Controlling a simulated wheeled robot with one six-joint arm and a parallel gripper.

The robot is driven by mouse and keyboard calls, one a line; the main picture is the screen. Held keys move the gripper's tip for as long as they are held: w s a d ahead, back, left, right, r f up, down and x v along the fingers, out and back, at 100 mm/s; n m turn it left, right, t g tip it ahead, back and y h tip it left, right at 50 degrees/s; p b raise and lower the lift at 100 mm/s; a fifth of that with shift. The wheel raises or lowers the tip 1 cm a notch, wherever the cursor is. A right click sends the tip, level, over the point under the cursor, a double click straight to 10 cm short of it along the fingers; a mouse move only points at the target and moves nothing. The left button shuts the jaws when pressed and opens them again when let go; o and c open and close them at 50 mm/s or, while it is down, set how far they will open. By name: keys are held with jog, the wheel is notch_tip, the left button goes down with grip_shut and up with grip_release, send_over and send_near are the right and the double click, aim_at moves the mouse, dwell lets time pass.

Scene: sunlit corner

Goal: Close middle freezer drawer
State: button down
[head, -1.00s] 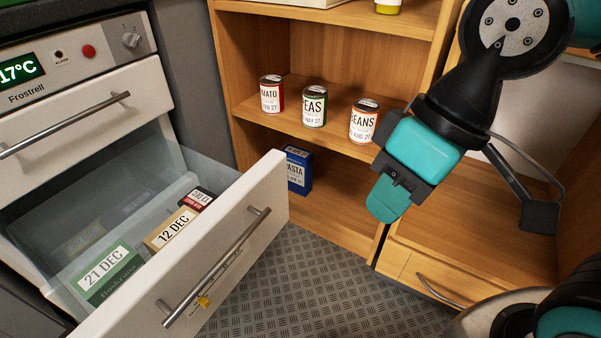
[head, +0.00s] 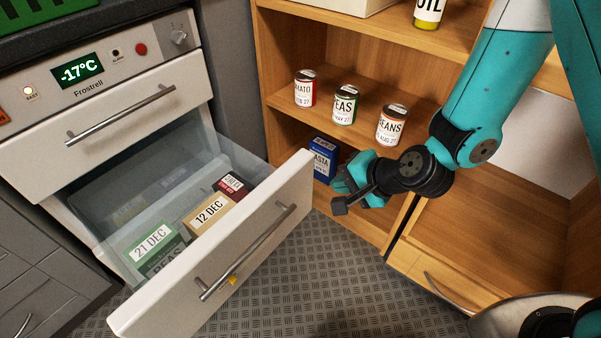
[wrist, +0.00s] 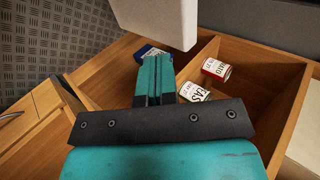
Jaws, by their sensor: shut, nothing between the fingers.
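The middle freezer drawer (head: 255,250) is pulled well out of the white freezer, with its grey bar handle (head: 246,252) on the front. It holds a green box marked 21 DEC (head: 158,250), a tan box marked 12 DEC (head: 211,215) and a dark red box (head: 234,185). My gripper (head: 345,182) is shut and empty. In the head view it is right of the drawer front's far end, before the shelf, apart from the drawer. In the wrist view the fingers (wrist: 154,78) are together, and the white end of the drawer front (wrist: 157,20) shows ahead of them.
The closed upper drawer (head: 110,125) is above. The wooden shelf (head: 420,60) on the right holds tomato (head: 305,88), peas (head: 345,105) and beans (head: 391,125) cans, with a blue pasta box (head: 322,160) below. The metal floor (head: 320,285) in front is clear.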

aim_at(293, 178)
jog(key=x, duration=0.3)
jog(key=a+r+b+x, duration=0.1)
jog(key=x, duration=0.3)
jog(key=w+x, duration=0.1)
jog(key=x, duration=0.3)
jog(key=shift+a+r+b, duration=0.15)
jog(key=shift+a+b, duration=0.15)
jog(key=shift+b, duration=0.05)
jog(key=shift+w+a, duration=0.3)
jog(key=shift+w, duration=0.1)
